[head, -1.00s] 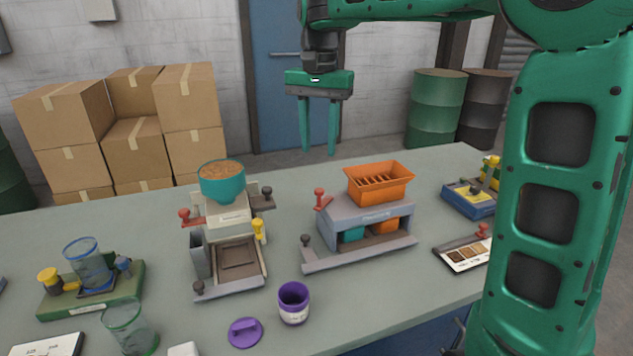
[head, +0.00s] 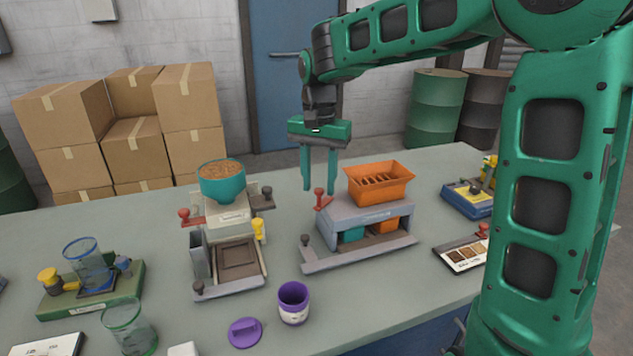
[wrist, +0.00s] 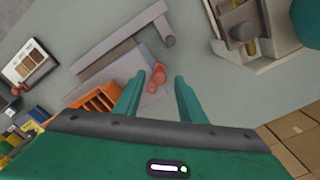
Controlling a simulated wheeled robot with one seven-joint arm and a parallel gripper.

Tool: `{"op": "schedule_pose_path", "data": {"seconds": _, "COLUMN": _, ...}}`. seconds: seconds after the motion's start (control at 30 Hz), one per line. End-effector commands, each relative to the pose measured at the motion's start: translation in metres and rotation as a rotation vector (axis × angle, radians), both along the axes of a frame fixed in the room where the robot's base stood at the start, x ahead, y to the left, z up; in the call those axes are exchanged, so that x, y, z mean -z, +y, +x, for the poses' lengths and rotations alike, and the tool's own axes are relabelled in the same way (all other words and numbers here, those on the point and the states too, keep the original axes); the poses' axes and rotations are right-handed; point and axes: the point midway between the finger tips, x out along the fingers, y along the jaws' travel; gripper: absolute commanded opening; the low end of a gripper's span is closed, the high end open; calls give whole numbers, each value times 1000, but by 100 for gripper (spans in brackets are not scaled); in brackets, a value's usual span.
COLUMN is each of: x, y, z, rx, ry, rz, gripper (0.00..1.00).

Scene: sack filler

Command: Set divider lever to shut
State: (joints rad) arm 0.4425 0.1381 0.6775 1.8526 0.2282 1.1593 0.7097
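A grey machine (head: 368,209) with an orange slotted hopper (head: 380,182) stands mid-table. A red-knobbed lever (head: 323,199) rises at its left rear; it also shows in the wrist view (wrist: 158,80). A dark-knobbed handle (head: 305,240) is at its front left. The machine's label is too small to read, so I cannot confirm which lever is the divider lever. My gripper (head: 319,190) points down, open and empty, just above the red lever. In the wrist view the red knob appears between the fingertips; I cannot tell if they touch.
Left of it stands a machine with a teal bowl (head: 222,183) and red, dark and yellow knobs. A purple cup (head: 293,304) and purple lid (head: 245,332) lie in front. A sample tray (head: 464,254) is at the right. Table space behind the machines is clear.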

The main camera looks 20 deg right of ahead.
Motion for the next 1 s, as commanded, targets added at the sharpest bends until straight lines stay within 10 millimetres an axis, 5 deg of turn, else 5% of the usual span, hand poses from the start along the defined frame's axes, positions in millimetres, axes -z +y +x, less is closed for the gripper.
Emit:
{"op": "schedule_pose_path", "data": {"seconds": 0.03, "x": 0, "y": 0, "z": 0, "rx": 0, "ry": 0, "rz": 0, "gripper": 37}}
{"op": "schedule_pose_path", "data": {"seconds": 0.2, "x": 0, "y": 0, "z": 0, "rx": 0, "ry": 0, "rz": 0, "gripper": 0}}
{"op": "schedule_pose_path", "data": {"seconds": 1.0, "x": 0, "y": 0, "z": -1, "rx": -34, "ry": 0, "rz": 0, "gripper": 0}}
